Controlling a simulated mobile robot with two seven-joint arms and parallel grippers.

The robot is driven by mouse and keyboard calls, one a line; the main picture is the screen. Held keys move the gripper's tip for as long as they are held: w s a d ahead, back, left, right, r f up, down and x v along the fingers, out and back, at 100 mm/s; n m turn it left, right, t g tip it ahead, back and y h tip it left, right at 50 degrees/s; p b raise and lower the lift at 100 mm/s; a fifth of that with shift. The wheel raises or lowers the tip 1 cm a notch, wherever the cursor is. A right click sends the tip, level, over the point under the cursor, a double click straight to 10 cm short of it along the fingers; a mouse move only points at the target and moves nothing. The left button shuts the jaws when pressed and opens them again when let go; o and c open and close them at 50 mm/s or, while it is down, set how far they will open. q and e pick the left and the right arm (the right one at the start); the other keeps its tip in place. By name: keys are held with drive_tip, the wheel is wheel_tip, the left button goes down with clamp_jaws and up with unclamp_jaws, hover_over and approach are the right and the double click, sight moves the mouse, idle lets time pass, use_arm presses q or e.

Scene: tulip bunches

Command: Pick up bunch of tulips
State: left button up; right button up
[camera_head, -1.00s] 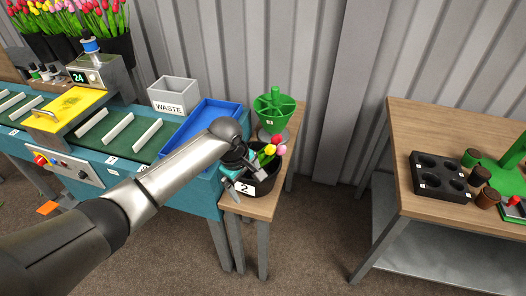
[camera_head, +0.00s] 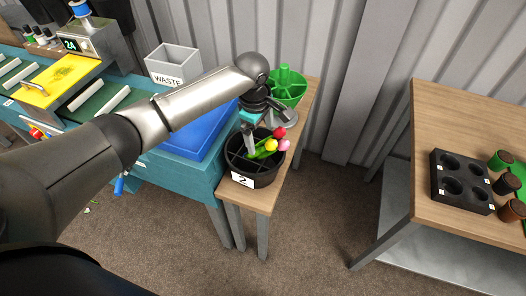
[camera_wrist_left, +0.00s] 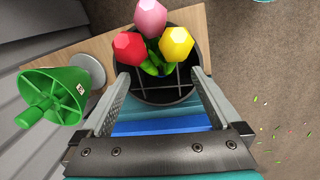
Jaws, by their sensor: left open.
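A bunch of tulips (camera_head: 271,144) with red, yellow and pink heads and green leaves leans in a black divided bucket (camera_head: 258,177) labelled 2. My left gripper (camera_head: 251,148) points down over the bucket, just left of the tulip heads. In the left wrist view its two fingers stand wide apart, open and empty. There the tulips (camera_wrist_left: 153,42) show beyond the fingertips, with the bucket (camera_wrist_left: 155,92) around their leaves. The lower stems are hidden. My right gripper is out of view.
The bucket stands on a narrow wooden table (camera_head: 266,197) beside a green divided holder (camera_head: 290,88). A blue tray (camera_head: 196,134) and a grey WASTE bin (camera_head: 173,62) are to the left. A wooden table (camera_head: 443,110) with a black holed block (camera_head: 460,181) is at the right, across open floor.

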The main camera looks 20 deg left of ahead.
sight(261, 143)
use_arm(q)
drive_tip(key=shift+w+f, duration=0.1)
drive_tip(key=shift+f, duration=1.05)
drive_tip(key=shift+w+f+b, duration=0.15)
drive_tip(key=shift+f+b, duration=0.15)
drive_tip(key=shift+f, duration=0.1)
drive_tip(key=f, duration=0.2)
drive_tip(key=f+b, duration=0.1)
drive_tip(key=f, duration=0.1)
drive_tip(key=shift+w+f, duration=0.1)
drive_tip(key=shift+w, duration=0.25)
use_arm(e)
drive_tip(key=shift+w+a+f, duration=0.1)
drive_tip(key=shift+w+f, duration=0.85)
use_arm(q)
drive_tip(key=shift+c, duration=1.3)
drive_tip(key=c, duration=1.2)
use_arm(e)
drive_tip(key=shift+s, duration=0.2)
